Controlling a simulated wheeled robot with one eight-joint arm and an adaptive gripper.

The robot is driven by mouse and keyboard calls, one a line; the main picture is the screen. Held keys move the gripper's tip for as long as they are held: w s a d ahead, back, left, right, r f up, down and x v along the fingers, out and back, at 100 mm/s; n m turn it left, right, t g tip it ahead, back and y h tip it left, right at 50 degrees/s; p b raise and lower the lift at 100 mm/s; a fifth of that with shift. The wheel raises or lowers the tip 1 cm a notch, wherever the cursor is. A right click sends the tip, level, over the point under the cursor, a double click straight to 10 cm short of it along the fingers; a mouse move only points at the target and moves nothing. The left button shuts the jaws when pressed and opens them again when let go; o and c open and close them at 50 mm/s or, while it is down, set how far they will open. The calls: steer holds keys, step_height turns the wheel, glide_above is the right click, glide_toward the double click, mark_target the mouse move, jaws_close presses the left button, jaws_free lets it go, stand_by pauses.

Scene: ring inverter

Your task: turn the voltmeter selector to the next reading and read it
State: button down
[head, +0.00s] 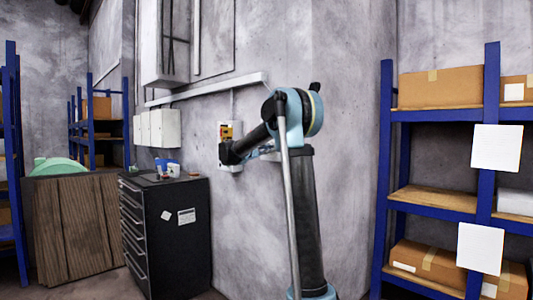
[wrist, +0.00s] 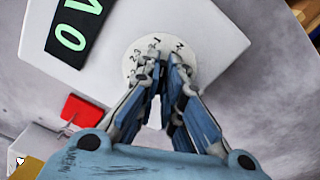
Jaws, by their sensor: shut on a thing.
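The selector's round white dial plate (wrist: 166,44) sits on a pale panel (wrist: 215,45) in the wrist view, with small dark marks around its rim. My gripper (wrist: 163,70) has both fingertips together at the dial's middle, shut on the selector knob, which the fingers mostly hide. The pointer direction cannot be told. A black display (wrist: 78,26) with green characters, seemingly a 0 and a V, is cut off by the upper edge; the full reading is not visible. In the head view, my gripper (head: 228,152) is at the wall unit (head: 231,128), which my arm partly covers.
A red block (wrist: 82,110) sits beside the panel in the wrist view. In the head view, a dark drawer cabinet (head: 180,235) stands left of my arm, grey boxes (head: 160,127) hang on the wall, and a blue shelf rack (head: 385,160) with cartons stands right.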

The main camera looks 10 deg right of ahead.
steer(key=shift+d+f+m, duration=0.1)
steer(key=shift+d+m, duration=0.05)
steer(key=shift+m, duration=2.15)
steer(key=c, duration=1.7)
jaws_free()
steer(key=v, duration=1.2)
steer(key=shift+w+f, duration=0.1)
